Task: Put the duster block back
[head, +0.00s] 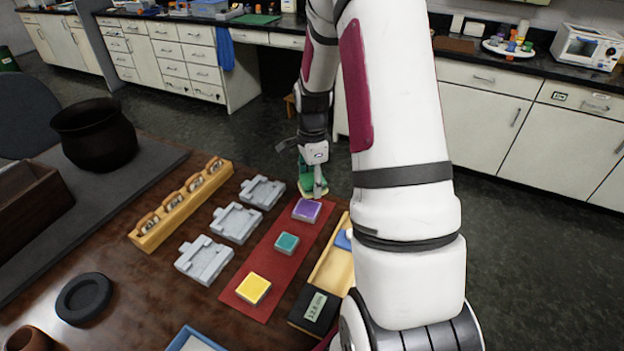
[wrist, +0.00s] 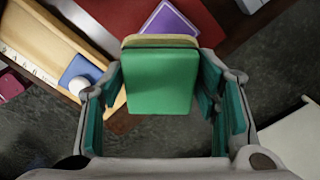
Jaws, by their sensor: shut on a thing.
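The duster block is green with a tan layer along its far edge in the wrist view (wrist: 160,80). My gripper (wrist: 160,85) is shut on it, with finger pads at its left and right sides. In the head view, the green block (head: 307,180) shows partly behind my gripper (head: 316,180), at the table's far edge, just beyond the purple block (head: 306,210). The purple block lies on the red mat and also shows past the duster block in the wrist view (wrist: 169,22). I cannot tell whether the duster block touches anything below.
The red mat (head: 270,242) also holds a teal block (head: 287,243) and a yellow block (head: 253,288). Grey fixtures (head: 236,223) and a wooden rack (head: 180,204) stand left. A wooden tray (head: 333,268) with a blue-and-white item is right. Open floor lies past the edge.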

